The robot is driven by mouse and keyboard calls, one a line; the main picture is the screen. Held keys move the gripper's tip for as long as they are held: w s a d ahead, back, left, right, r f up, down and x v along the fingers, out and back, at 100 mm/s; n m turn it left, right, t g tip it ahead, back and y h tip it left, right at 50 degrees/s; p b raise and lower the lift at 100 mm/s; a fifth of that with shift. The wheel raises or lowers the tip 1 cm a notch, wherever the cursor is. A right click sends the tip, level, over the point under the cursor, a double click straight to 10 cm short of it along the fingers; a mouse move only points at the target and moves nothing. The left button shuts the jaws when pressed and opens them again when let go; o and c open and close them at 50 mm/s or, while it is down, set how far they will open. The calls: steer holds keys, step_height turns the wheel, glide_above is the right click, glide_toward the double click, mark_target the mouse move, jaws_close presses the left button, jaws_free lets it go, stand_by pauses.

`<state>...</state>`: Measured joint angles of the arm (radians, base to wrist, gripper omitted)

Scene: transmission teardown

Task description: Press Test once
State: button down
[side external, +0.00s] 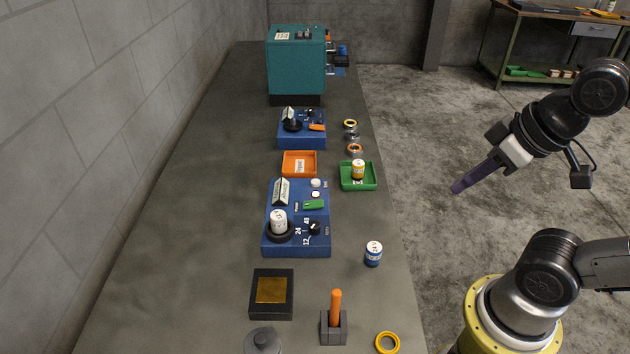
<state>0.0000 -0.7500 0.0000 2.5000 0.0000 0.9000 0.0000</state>
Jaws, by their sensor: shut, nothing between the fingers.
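A blue test station (268,251) stands on the bench in the middle of the picture. Its upper part carries two small round white buttons, the upper button (316,183) and the lower button (315,195), and a green piece (314,205). I cannot read which one is marked Test. A black selector knob (315,228) sits among the marks 12, 24 and 48. A white cylinder (279,222) stands upright in a black round holder. My gripper (457,187) is shut and empty, in the air right of the bench, well apart from the station.
A green tray (370,184) holding a yellow-and-white cylinder lies between the station and my gripper. A blue-and-white cylinder (373,253) stands near the right edge. An orange tray (299,175), a second blue unit (290,142) and a teal cabinet (297,70) stand behind. An orange handle (337,307) rises in front.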

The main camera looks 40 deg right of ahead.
stand_by(0.9)
steer(key=w+r+n+t, duration=0.4)
steer(key=w+r, duration=0.2)
steer(key=w, duration=0.3)
steer(key=n, duration=0.4)
glide_above(316, 183)
step_height(316, 183, down, 14)
steer(key=shift+s+d+f, duration=0.3)
steer(key=shift+s+f, duration=0.1)
steer(key=shift+f, duration=0.2)
steer(key=shift+f, duration=4.35)
steer(key=shift+f, duration=0.2)
